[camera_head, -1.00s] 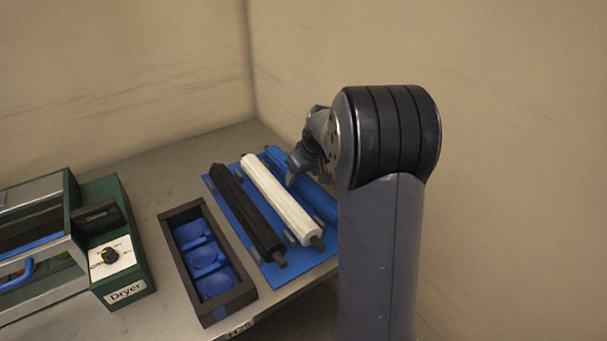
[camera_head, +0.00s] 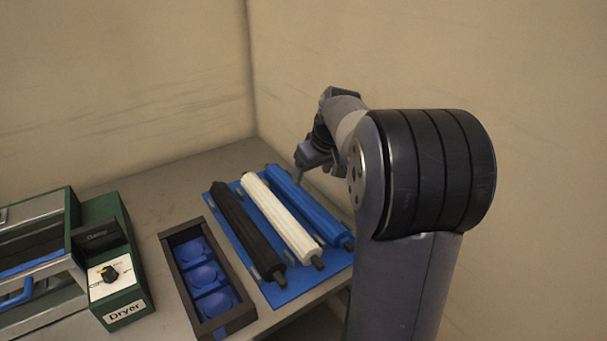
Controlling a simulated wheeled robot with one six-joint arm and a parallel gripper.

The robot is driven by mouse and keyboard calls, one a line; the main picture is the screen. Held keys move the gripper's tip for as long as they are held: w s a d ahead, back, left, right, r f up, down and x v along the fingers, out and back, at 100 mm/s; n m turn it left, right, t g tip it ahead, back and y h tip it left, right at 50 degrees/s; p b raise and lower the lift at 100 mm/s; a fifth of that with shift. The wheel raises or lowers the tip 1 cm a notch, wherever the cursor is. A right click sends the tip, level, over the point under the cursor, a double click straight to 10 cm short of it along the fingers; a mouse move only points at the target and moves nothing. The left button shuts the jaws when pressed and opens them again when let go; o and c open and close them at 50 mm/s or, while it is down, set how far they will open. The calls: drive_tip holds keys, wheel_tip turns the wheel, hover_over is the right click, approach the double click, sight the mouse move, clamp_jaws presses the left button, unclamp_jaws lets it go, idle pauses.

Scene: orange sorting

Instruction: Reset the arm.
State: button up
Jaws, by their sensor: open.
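My gripper (camera_head: 299,178) is at the end of my arm, in the head view right of centre. It hangs at the right side of the roller stand, near the blue roller (camera_head: 309,208). One finger shows pointing down; the rest is hidden behind my wrist. I see nothing held in it. My large black shoulder joint and grey arm link fill the right of the view.
A blue base (camera_head: 279,296) carries a black roller (camera_head: 246,229), a white roller (camera_head: 280,217) and the blue roller. A dark box (camera_head: 168,250) with blue cups stands left of it. A green dryer (camera_head: 121,298) is at far left. Walls close off the back and right.

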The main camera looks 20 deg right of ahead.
sight(302, 194)
drive_tip(key=shift+r, duration=0.2)
drive_tip(key=shift+f, duration=0.1)
drive_tip(key=x, duration=1)
drive_tip(key=shift+w, duration=0.25)
drive_tip(key=shift+s+r+p, duration=0.1)
drive_tip(key=shift+r+p, duration=0.2)
drive_tip(key=shift+r, duration=0.15)
drive_tip(key=shift+f, duration=0.15)
